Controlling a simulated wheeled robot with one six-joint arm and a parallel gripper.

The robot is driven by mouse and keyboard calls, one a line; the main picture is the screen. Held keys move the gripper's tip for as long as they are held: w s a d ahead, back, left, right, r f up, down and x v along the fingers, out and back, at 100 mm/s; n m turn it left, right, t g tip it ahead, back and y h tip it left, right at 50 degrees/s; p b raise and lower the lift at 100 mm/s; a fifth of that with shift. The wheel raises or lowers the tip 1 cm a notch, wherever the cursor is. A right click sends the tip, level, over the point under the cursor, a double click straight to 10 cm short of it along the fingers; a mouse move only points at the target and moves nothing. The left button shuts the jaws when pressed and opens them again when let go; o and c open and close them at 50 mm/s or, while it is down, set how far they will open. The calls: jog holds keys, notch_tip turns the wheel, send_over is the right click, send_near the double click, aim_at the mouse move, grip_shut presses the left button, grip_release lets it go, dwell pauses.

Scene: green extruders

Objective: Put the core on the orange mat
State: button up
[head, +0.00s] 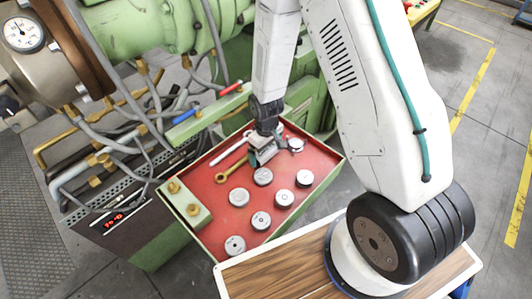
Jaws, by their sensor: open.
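Several round grey metal pieces stand on the red top of a green-edged tray (322,157). They include one at the front (235,245), one in the middle (263,176) and one at the right (304,178). I cannot tell which of them, if any, is the core. My gripper (258,157) is open, low over the back part of the tray. One grey piece (296,144) is just right of it. The gripper hides part of the tray under it. No orange mat can be made out in the head view.
A green block with brass fittings (184,205) sits on the tray's left edge. The green extruder (150,25) with hoses stands behind left. Grey floor is open at right.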

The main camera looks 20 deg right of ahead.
jog(key=shift+r, duration=0.1)
jog(key=c, duration=1.1)
